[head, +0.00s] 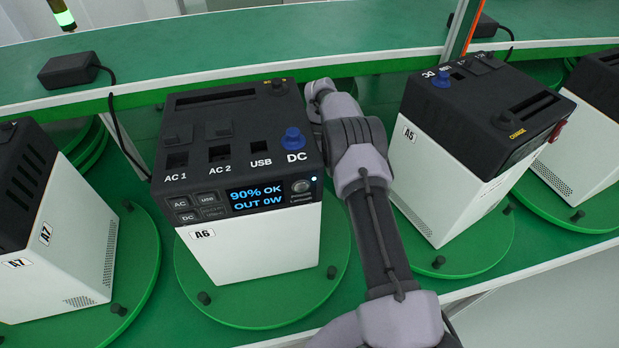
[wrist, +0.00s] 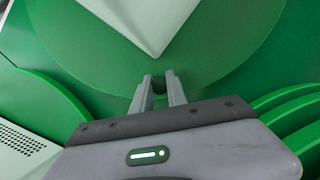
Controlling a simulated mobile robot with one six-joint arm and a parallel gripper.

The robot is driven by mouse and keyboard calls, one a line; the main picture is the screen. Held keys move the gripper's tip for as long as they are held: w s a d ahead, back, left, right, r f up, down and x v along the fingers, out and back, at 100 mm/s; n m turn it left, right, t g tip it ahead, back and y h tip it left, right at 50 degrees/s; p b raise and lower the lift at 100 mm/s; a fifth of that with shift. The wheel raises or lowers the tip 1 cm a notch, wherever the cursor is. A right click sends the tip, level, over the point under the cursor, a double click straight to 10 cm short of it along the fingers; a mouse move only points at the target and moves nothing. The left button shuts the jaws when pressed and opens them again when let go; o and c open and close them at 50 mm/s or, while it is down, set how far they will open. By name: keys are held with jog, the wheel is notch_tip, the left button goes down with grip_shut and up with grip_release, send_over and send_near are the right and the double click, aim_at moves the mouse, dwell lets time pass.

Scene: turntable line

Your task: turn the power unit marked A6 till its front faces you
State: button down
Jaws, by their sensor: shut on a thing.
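The power unit A6 (head: 255,240) is a white box with a dark top, standing on a round green turntable (head: 250,318). Its front, with the lit display reading 90% OK, OUT 0W and the A6 label, faces me, angled slightly. Pegs stand at the turntable's rim, one at front left (head: 204,298) and one at front right (head: 332,272). In the head view my arm reaches past the unit's right side and its gripper is hidden. In the wrist view my gripper (wrist: 160,79) is shut on a small peg at the turntable's rim, mostly hidden between the fingers; a white box corner (wrist: 150,25) is ahead.
Unit A7 (head: 60,240) stands on a turntable at left, and unit A5 (head: 440,180) on one close to my arm at right. Another unit (head: 590,130) is at far right. A green shelf (head: 250,45) with black adapters (head: 70,70) and hanging cables runs behind.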

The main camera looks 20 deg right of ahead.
dwell(0.4)
jog(key=c, duration=1.3)
grip_release()
